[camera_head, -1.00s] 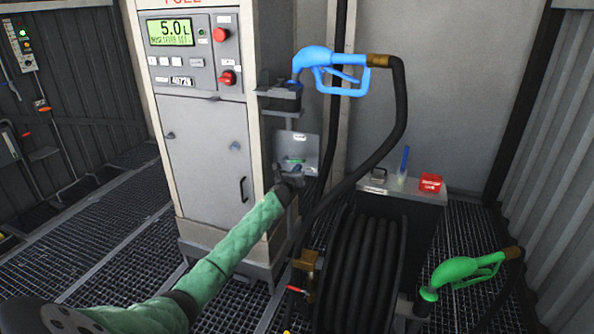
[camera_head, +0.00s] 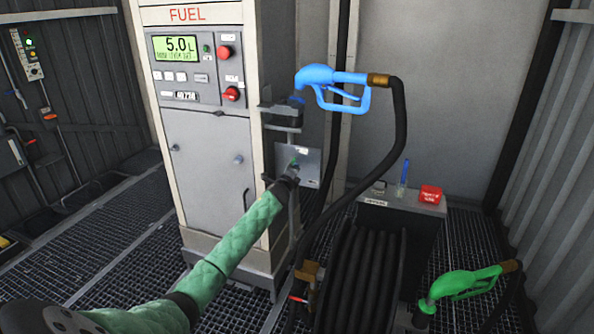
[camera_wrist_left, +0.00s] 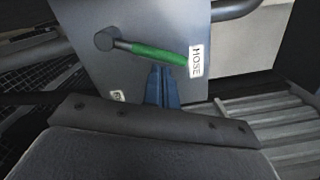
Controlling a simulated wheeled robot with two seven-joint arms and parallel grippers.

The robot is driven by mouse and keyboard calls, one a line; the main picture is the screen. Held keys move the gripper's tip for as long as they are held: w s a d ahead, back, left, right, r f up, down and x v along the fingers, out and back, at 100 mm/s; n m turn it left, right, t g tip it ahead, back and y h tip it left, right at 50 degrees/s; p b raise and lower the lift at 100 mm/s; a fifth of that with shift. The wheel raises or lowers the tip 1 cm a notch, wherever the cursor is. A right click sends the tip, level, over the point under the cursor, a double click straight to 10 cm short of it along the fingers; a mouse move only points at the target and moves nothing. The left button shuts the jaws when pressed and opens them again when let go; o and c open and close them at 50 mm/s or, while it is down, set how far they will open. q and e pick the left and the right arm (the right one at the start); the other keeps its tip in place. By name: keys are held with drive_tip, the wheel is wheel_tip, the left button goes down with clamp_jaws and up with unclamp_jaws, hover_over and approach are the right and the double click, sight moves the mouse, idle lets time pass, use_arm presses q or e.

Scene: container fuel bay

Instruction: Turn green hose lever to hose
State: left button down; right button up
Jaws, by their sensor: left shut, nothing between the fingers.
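The green hose lever (camera_wrist_left: 158,53) is on a grey plate (camera_wrist_left: 225,80) in the left wrist view. It runs right and slightly down from its dark round pivot, with its tip at the white HOSE label (camera_wrist_left: 196,60). My left gripper (camera_wrist_left: 162,72) has its blue fingers shut together and empty, just below the lever's outer half; whether they touch it I cannot tell. In the head view my left gripper (camera_head: 290,174) is in front of the plate (camera_head: 312,166) on the fuel cabinet's side, and only a bit of green lever shows. My right gripper is not in view.
The fuel cabinet (camera_head: 212,150) stands left of the plate. The blue nozzle (camera_head: 330,78) and its black hose hang above and to the right. A hose reel (camera_head: 355,275) and a green nozzle (camera_head: 465,283) are at lower right. Grating at left is clear.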

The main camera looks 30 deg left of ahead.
use_arm(q)
drive_tip(key=n, duration=0.1)
drive_tip(key=a+r+n+p, duration=0.1)
drive_tip(key=n, duration=0.1)
drive_tip(key=a+n, duration=0.1)
drive_tip(key=n, duration=0.1)
drive_tip(key=shift+s+a+r+p, duration=0.25)
drive_tip(key=shift+s+r+p, duration=0.05)
drive_tip(key=shift+r+p, duration=0.05)
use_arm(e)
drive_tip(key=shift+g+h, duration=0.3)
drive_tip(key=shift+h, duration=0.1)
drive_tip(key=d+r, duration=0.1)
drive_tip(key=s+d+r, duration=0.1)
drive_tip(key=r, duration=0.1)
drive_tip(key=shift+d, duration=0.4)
use_arm(q)
drive_tip(key=shift+f, duration=0.1)
